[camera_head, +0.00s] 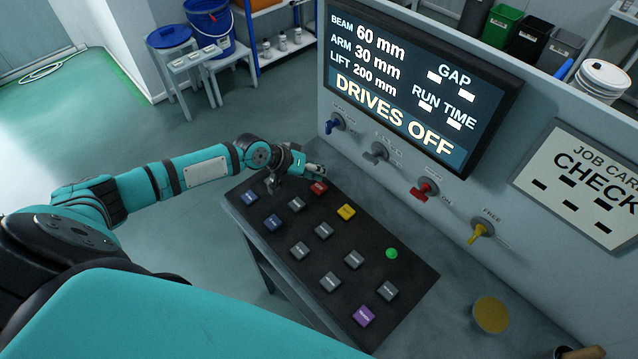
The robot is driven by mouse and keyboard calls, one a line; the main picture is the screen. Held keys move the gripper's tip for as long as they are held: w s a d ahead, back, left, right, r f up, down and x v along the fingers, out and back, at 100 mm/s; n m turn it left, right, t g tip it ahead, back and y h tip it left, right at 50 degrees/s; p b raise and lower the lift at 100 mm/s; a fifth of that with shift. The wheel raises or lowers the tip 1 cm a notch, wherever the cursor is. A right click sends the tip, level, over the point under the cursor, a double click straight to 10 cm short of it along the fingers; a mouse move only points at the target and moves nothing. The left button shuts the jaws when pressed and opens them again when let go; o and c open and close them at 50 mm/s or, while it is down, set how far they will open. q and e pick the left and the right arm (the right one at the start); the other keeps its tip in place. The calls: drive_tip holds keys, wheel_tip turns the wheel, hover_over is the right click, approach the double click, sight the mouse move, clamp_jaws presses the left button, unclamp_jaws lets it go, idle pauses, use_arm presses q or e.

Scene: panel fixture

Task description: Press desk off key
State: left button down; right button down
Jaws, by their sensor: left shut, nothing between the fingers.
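A dark sloped key desk (383,262) carries several coloured keys. A red key (319,188) sits near its far edge, with a small label I cannot read for certain. A yellow key (346,212) is to its right. My left gripper (316,171) is shut and empty, just above and behind the red key in the picture. I cannot tell whether it touches the key. My right gripper is not in view.
Blue keys (250,198), grey keys (323,230), a purple key (363,316) and a green button (391,253) share the desk. The upright panel behind has a screen (410,80) reading DRIVES OFF, with a red lever (425,190) and a yellow lever (481,231) below.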

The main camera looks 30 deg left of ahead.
sight(317, 185)
use_arm(q)
wheel_tip(317, 185, up, 4)
drive_tip(key=shift+f+p, duration=0.25)
drive_tip(key=shift+p, duration=0.95)
drive_tip(key=shift+f, duration=0.1)
